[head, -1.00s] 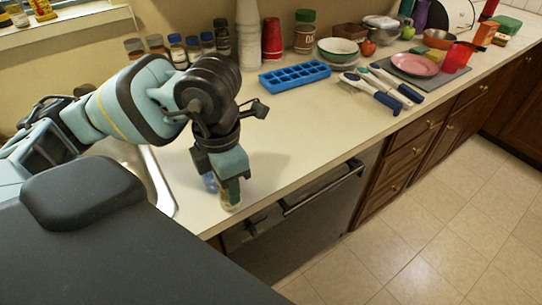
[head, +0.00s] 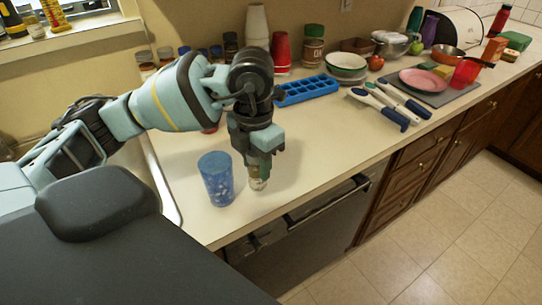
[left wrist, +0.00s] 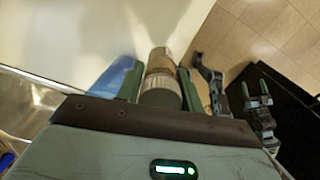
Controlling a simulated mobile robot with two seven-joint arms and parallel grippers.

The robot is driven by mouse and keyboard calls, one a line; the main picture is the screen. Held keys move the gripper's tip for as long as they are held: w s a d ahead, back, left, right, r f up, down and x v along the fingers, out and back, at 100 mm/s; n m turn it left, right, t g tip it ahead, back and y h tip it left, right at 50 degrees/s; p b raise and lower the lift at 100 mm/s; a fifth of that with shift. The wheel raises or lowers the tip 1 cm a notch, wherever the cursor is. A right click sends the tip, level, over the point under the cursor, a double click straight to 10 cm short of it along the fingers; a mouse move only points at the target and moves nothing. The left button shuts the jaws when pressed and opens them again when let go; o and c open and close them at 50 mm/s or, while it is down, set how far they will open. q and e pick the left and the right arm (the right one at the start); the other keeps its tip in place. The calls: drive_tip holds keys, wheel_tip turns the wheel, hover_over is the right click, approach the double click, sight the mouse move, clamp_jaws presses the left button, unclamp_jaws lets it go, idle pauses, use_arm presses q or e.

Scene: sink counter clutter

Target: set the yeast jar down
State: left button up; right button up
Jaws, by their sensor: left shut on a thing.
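The yeast jar (head: 258,184) is small, with a pale lower part, and hangs upright below my left gripper (head: 261,165) near the counter's front edge. My left gripper is shut on it.
A blue patterned cup (head: 217,180) stands just left of the jar. The sink rim (head: 165,190) is further left. A blue ice tray (head: 307,90), bowl (head: 346,63) and utensils (head: 385,105) lie farther back. Counter right of the jar is clear up to the front edge.

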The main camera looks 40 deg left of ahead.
use_arm(q)
drive_tip(key=shift+w+a+f, duration=0.2)
drive_tip(key=shift+w+f, duration=0.5)
drive_tip(key=shift+w, duration=0.45)
drive_tip(key=shift+w+a+f, duration=0.15)
drive_tip(key=shift+w+f, duration=0.5)
drive_tip(key=shift+w, duration=0.5)
drive_tip(key=shift+w+a+f, duration=0.2)
drive_tip(key=shift+w+f, duration=0.5)
drive_tip(key=shift+w, duration=0.45)
drive_tip(key=shift+f, duration=0.1)
drive_tip(key=o, duration=1)
drive_tip(key=shift+f, duration=0.1)
wheel_tip(320, 180, up, 12)
drive_tip(key=shift+r, duration=0.2)
